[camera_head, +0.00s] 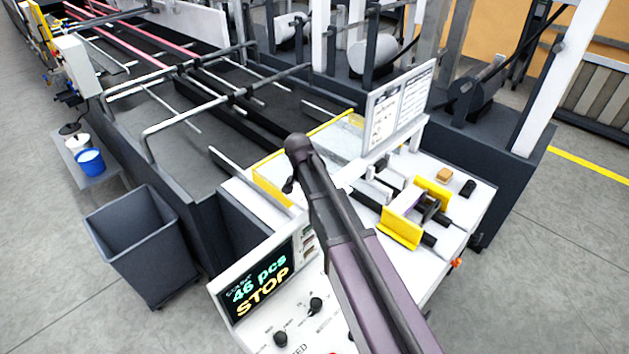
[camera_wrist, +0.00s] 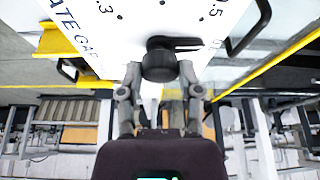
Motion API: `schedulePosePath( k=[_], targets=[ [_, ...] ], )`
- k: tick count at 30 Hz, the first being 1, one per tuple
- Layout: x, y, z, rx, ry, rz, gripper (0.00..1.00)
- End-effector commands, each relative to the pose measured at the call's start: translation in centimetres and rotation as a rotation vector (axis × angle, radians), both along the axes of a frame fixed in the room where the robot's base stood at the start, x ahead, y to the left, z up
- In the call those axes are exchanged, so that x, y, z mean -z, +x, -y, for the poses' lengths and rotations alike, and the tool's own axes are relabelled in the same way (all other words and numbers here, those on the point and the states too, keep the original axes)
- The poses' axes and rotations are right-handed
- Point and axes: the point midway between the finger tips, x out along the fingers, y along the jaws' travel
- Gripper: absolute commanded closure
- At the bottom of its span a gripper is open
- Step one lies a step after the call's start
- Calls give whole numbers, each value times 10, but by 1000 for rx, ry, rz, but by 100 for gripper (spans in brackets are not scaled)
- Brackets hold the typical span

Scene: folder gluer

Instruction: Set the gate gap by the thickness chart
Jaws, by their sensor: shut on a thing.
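In the wrist view a black knob (camera_wrist: 160,64) with a pointer arm sits on a white dial plate (camera_wrist: 125,18) that reads "GATE GA…" with numbers ending in .3 and .5. The pointer arm extends to the right of the knob, toward the side with the .5. My gripper (camera_wrist: 160,82) is shut on the knob, one finger on each side. In the head view the thickness chart (camera_head: 400,105) is a white board on the machine, its print too small to read.
The control panel screen (camera_head: 262,281) reads "46 pcs" and "STOP", with knobs below it. Yellow brackets (camera_head: 401,229) and a small orange block (camera_head: 443,174) are on the white table. A grey bin (camera_head: 140,240) and blue cup (camera_head: 90,161) stand left. Open floor lies at far left.

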Motion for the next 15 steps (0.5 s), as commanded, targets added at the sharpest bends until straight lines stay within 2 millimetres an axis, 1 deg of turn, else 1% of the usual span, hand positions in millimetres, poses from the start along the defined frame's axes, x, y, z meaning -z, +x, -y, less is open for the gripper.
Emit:
schedulePosePath(
  k=[6,15],
  targets=[
    [0,-1,0,80,1,-3,100],
    [1,-1,0,102,2,-4,100]
  ],
)
